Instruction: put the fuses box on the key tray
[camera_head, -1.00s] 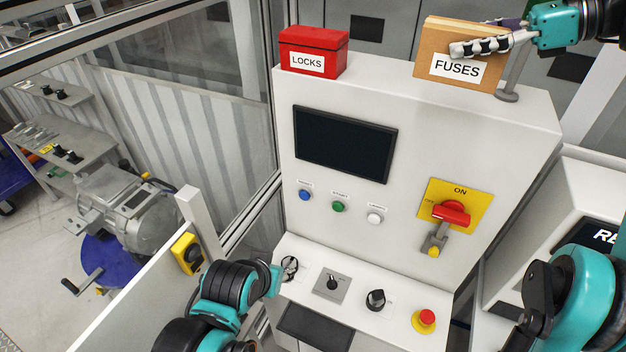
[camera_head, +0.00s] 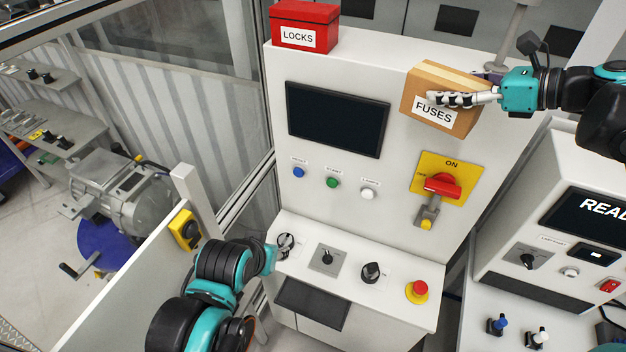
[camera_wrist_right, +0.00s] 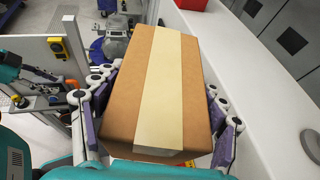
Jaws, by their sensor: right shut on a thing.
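The fuses box (camera_head: 433,97) is a brown cardboard box with a pale tape strip and a white FUSES label. My right gripper (camera_head: 462,98) is shut on it, with fingers along its sides. The box is held in front of the upper right of the white console, tilted in the head view. In the right wrist view the box (camera_wrist_right: 125,85) fills the middle between the fingers. A dark flat tray (camera_head: 312,303), apparently the key tray, is at the console's lower front left. My left gripper (camera_head: 284,246) is near the console's left edge; its jaws are unclear.
A red LOCKS box (camera_head: 304,26) stands on the console top. The console face holds a dark screen (camera_head: 337,119), buttons and a red switch (camera_head: 442,186). Knobs and a red emergency button (camera_head: 417,291) stand on the lower ledge. Another console (camera_head: 570,230) is at the right.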

